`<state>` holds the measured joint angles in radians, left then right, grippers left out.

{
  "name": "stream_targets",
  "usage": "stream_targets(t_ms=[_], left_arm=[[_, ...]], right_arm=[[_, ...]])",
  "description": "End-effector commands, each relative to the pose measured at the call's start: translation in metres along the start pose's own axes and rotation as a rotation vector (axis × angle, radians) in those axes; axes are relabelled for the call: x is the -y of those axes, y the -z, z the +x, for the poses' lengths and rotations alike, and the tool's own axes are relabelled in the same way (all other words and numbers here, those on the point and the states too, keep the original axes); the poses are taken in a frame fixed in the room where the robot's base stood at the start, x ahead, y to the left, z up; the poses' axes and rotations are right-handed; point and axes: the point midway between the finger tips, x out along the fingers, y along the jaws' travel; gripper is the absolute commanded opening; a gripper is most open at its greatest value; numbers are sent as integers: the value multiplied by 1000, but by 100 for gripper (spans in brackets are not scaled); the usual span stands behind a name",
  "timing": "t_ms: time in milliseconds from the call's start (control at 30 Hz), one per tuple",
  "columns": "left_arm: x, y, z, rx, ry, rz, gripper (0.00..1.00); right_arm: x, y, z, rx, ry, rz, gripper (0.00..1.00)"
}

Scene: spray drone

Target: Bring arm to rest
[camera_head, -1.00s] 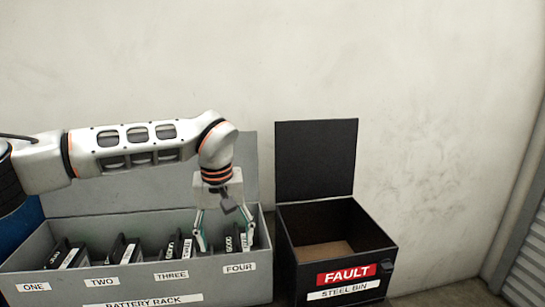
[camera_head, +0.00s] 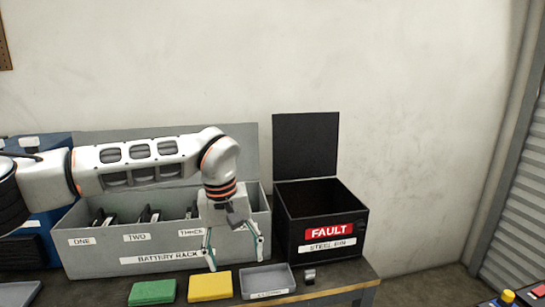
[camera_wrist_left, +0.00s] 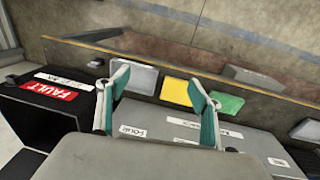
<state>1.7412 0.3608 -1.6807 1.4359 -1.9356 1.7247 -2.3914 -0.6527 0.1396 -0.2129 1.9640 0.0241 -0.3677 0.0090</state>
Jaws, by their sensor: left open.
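My left gripper (camera_head: 236,257) is open and empty, pointing down in front of the right end of the grey battery rack (camera_head: 95,262). In the left wrist view its two teal-lined fingers (camera_wrist_left: 158,84) stand apart with nothing between them. The arm reaches in from the left, above the rack, its wrist bent down. Black batteries stand in the rack behind the labels ONE, TWO and THREE. The gripper covers the label FOUR in the head view; this label (camera_wrist_left: 132,132) shows in the left wrist view. My right gripper is not in view.
The black fault bin (camera_head: 292,238) stands open right of the rack. On the table in front lie a green block (camera_head: 153,292), a yellow block (camera_head: 210,286) and a grey tray (camera_head: 267,281). A small metal part (camera_head: 309,276) lies beside the tray. Bare wall is behind.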

Motion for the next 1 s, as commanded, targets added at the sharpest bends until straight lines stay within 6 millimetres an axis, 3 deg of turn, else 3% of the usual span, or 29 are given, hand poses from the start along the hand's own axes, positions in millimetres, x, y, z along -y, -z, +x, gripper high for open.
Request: stream_targets(t_ms=[100, 300, 433, 600, 700, 800, 1000], left_arm=[[-28, -34, 29, 105, -90, -36, 65], [-85, -109, 64, 355, -278, -157, 65], [-128, -167, 70, 588, -420, -303, 65], [-174, -222, 51, 929, -572, -550, 65], [-193, -238, 32, 1140, -637, -718, 65], [-205, -241, 13, 1357, -681, -899, 65], [-205, -213, -12, 1808, -710, -1290, 65]], right_arm=[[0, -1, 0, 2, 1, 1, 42], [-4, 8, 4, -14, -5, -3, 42], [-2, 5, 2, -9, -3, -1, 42], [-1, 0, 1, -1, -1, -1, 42], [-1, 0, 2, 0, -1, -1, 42], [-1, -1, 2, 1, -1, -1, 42], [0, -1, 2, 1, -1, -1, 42]])
